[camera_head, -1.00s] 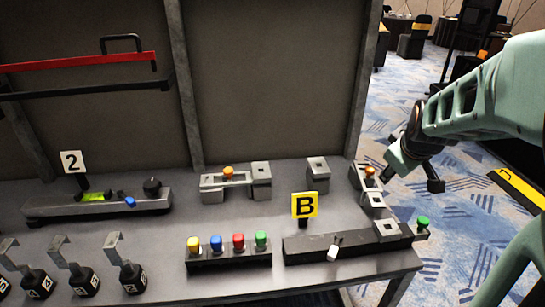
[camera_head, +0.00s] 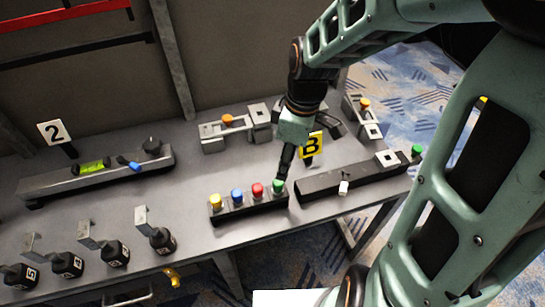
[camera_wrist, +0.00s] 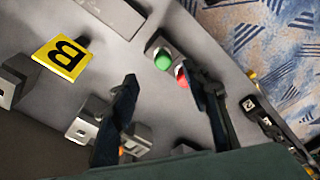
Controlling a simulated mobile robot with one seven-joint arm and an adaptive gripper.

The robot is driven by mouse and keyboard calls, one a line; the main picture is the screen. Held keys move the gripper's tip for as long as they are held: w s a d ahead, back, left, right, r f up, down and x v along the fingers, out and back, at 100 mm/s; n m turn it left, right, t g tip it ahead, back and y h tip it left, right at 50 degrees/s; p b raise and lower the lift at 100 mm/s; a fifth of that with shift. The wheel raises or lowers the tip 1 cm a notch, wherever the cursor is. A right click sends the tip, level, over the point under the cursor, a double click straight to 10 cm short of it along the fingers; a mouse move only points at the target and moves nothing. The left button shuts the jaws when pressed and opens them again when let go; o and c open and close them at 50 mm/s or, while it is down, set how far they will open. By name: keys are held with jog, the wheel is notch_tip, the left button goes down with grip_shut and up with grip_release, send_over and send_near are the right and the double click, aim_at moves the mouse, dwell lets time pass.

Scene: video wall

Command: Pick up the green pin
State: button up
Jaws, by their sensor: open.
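The green pin (camera_head: 278,186) stands upright at the right end of a dark rack (camera_head: 250,207), beside the red pin (camera_head: 257,190), blue pin (camera_head: 237,196) and yellow pin (camera_head: 215,202). My gripper (camera_head: 284,174) points down just above the green pin in the head view. In the wrist view, my gripper (camera_wrist: 160,74) is open and empty, with the green pin (camera_wrist: 163,60) ahead between the two fingertips. The red pin (camera_wrist: 183,77) is beside it, partly hidden by the right finger. The head view does not show clearly whether a finger touches the green pin.
The yellow B sign (camera_head: 312,146) stands close right of my gripper; it also shows in the wrist view (camera_wrist: 62,57). A long dark block (camera_head: 325,182) has another green knob (camera_head: 416,151) at its right end.

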aim_at(278, 181)
jog(key=f, duration=0.1)
jog(key=f+b, duration=0.1)
jog(key=f, duration=0.3)
jog(key=shift+a+f, duration=0.2)
jog(key=shift+a, duration=0.15)
jog(key=f+b, duration=0.1)
jog(key=f, duration=0.1)
jog(key=a+f+b, duration=0.1)
jog(key=f, duration=0.2)
jog(key=shift+w+a+f, duration=0.1)
jog(key=shift+w+a, duration=0.05)
jog(key=shift+c, duration=0.7)
grip_shut()
